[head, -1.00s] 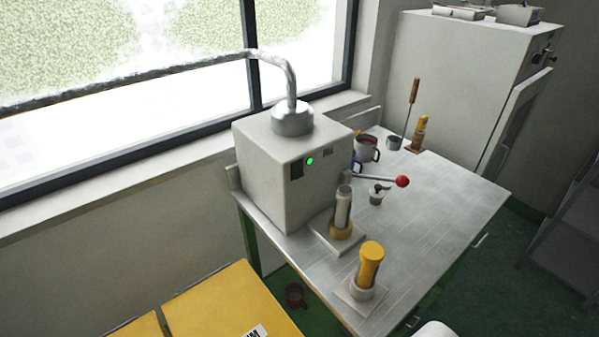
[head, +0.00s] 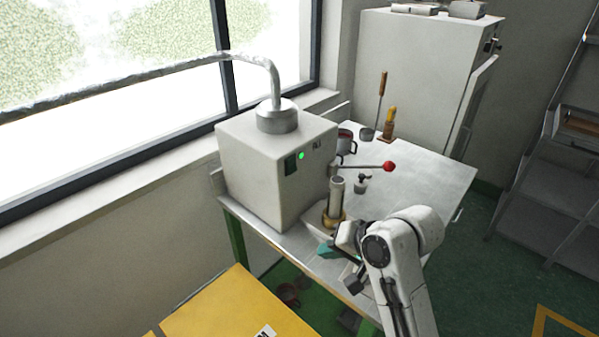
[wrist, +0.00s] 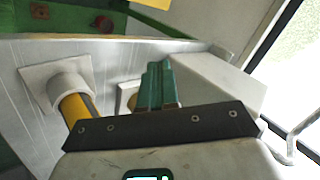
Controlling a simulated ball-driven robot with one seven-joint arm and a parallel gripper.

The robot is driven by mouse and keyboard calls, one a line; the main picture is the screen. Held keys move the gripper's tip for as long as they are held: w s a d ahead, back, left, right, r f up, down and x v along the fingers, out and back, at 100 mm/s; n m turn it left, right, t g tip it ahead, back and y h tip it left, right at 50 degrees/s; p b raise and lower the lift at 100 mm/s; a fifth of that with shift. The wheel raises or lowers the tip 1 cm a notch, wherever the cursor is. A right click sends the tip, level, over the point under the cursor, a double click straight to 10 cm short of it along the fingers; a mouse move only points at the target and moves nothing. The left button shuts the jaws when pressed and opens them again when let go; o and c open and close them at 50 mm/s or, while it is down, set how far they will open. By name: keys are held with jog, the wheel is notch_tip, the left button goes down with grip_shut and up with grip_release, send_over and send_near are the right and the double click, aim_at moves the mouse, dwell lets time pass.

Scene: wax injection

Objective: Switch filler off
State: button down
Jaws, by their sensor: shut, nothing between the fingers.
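The filler (head: 262,180) is a white box on the metal table, with a silver pipe from its top. Its front has a dark switch (head: 291,164) and a lit green lamp (head: 302,156). A lever with a red knob (head: 388,167) sticks out to the right. My gripper (head: 325,251) is in front of the filler, low near the table's front edge, apart from the switch. In the wrist view its green fingers (wrist: 158,85) are together and empty, with the filler (wrist: 218,85) to their right. The switch is not visible there.
A metal cylinder (head: 336,195) stands on a base near my gripper. A yellow cylinder (wrist: 74,108) in a white holder shows in the wrist view. Mugs and tools stand at the table's back. A yellow surface (head: 235,310) lies in front; the table's right side is clear.

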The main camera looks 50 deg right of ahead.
aim_at(293, 170)
jog(key=w+d+r+m+t, duration=0.1)
jog(key=d+r+m+t, duration=0.1)
jog(key=r, duration=0.5)
jog(key=w+d+r+m+t, duration=0.2)
jog(key=d+r+m, duration=0.1)
jog(key=d+r, duration=0.4)
jog(key=shift+w+m+t+h+b, duration=0.2)
jog(key=shift+m+t+h+b, duration=0.1)
jog(key=shift+m+h, duration=0.1)
jog(key=shift+f, duration=0.1)
jog(key=p+x, duration=0.2)
jog(key=x, duration=1.2)
